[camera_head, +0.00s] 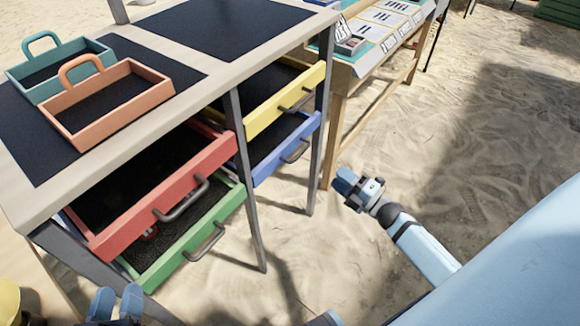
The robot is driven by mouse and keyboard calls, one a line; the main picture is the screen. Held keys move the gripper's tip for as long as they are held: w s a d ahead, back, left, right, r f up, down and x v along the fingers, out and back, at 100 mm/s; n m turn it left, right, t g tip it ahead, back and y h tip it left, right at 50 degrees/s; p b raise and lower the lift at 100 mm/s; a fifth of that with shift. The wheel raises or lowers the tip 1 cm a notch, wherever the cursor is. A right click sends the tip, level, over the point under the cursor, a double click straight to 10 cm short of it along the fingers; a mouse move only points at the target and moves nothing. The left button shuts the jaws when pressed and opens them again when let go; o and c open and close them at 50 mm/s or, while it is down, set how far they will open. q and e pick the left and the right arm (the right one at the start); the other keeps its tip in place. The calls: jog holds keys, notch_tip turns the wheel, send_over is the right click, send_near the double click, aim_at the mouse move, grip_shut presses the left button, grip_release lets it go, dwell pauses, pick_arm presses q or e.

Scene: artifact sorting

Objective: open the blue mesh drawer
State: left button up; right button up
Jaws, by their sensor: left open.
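The blue mesh drawer (287,151) is at the lower right of the table frame, under the yellow drawer. It stands partly out, with its dark mesh floor showing. Its grey handle (296,152) is on the front face. My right gripper (346,182) is over the sand to the right of the drawer, apart from it; its finger gap is not clear. My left gripper (116,302) is at the bottom left edge, open and apart from the drawers, with two blue fingers showing.
The yellow drawer (285,100), red drawer (165,200) and green drawer (190,240) also stand out of the frame. A table leg (247,190) divides the drawer pairs. Orange (107,105) and teal (40,90) trays sit on top. Open sand lies right.

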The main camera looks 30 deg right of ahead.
aim_at(301, 151)
jog(key=shift+n+y, duration=0.3)
jog(key=shift+n, duration=0.5)
jog(key=b+x, duration=0.1)
jog(key=x, duration=0.3)
jog(key=f+b+x, duration=0.1)
jog(key=x, duration=0.4)
jog(key=b+x, duration=0.1)
jog(key=x, duration=0.4)
jog(key=shift+w+d+f, duration=0.3)
jog(key=shift+w+f, duration=0.05)
jog(key=shift+w, duration=0.05)
pick_arm(q)
jog(key=r+t+h, duration=0.1)
jog(key=d+r+t+h, duration=0.1)
jog(key=r, duration=0.1)
jog(key=shift+w+r, duration=0.15)
pick_arm(e)
jog(key=shift+c, duration=0.5)
pick_arm(q)
jog(key=shift+r, duration=0.1)
pick_arm(e)
grip_shut()
